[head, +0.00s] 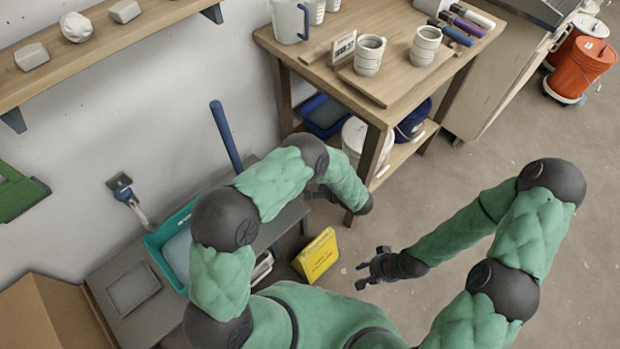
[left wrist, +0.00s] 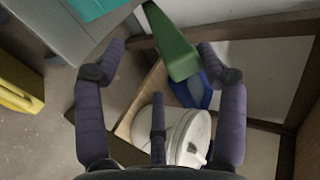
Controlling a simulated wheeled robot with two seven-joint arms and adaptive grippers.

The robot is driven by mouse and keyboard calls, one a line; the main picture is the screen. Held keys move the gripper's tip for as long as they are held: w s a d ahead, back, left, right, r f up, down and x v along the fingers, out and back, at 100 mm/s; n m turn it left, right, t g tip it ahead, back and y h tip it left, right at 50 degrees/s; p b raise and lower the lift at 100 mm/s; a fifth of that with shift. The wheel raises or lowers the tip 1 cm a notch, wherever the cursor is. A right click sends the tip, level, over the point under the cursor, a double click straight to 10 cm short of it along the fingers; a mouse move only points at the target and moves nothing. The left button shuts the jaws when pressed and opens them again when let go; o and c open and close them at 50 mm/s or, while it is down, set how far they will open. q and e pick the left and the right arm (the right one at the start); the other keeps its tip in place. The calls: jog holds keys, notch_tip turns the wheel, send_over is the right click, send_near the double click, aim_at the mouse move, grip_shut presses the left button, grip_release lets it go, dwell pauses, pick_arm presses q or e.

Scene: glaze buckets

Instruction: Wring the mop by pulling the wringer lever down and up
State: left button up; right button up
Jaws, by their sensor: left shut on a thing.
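A blue pole (head: 226,138), probably the mop handle, leans upward behind my left arm. A teal tub (head: 160,252) sits below it, partly hidden by that arm; a teal corner also shows in the left wrist view (left wrist: 98,8). A green bar (left wrist: 172,42), apparently the wringer lever, reaches between the fingers of my left gripper (left wrist: 150,72), which is shut on it. In the head view the left gripper (head: 318,192) is small and partly covered by my forearm, and the lever is hidden. My right gripper (head: 368,268) is open and empty above the floor.
A yellow sign (head: 316,256) stands between the grippers. A wooden table (head: 330,70) holds cups and a jug; a white bucket (left wrist: 190,138) and a blue tub (left wrist: 193,90) are beneath it. Orange buckets (head: 582,68) stand far right.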

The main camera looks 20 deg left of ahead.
pick_arm(q)
jog(key=r+p+v, duration=0.1)
jog(key=p+v, duration=0.1)
jog(key=v, duration=0.6)
jog(key=shift+a, duration=0.3)
dwell(0.3)
jog(key=shift+w, duration=0.15)
dwell(0.4)
jog(key=v, duration=0.7)
jog(key=shift+d, duration=0.1)
dwell(0.9)
